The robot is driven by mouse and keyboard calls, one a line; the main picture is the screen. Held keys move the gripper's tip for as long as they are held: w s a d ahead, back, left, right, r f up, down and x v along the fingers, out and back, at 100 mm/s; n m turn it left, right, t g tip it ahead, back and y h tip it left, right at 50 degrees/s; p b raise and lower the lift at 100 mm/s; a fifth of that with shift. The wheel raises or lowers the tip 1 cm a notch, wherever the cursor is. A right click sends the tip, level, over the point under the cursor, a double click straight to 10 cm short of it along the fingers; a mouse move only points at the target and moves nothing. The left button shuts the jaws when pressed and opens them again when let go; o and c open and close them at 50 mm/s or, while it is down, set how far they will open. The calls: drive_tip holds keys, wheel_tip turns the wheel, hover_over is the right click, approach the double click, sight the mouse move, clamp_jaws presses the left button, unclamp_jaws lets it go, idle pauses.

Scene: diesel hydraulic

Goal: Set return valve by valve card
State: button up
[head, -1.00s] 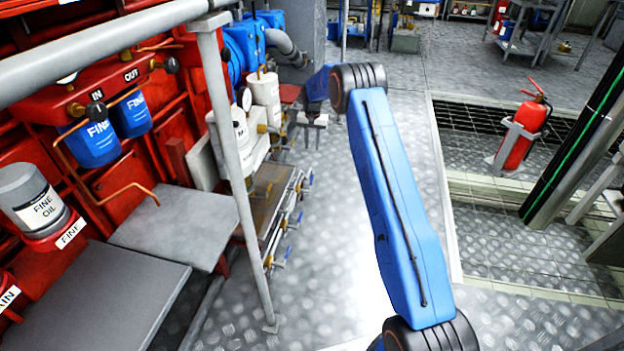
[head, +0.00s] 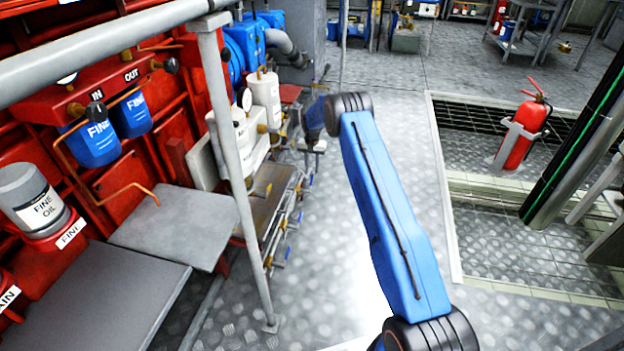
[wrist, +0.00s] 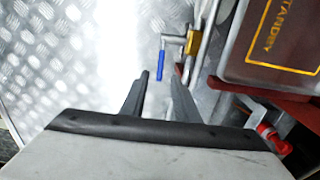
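A valve with a blue lever (wrist: 161,60) and a brass body (wrist: 193,43) lies just beyond the fingertips. In the head view, several blue-handled valves (head: 281,249) line the side of the low rack. My gripper is partly hidden there, near the rack's far end. A dark panel (wrist: 285,38) at the wrist view's upper right carries yellow-framed letters reading "STANDBY". I cannot tell which valve is the return valve or whether this panel is the valve card.
A grey post and rail (head: 232,170) stand left of my arm, before the red machine with its filters (head: 95,143). White canisters (head: 265,95) stand above the rack. A red extinguisher (head: 522,135) stands at right. Open metal floor (head: 330,245) lies between.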

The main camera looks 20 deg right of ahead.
sight(312, 177)
wheel_tip(312, 177, down, 7)
drive_tip(key=shift+f, duration=0.15)
idle(0.4)
clamp_jaws()
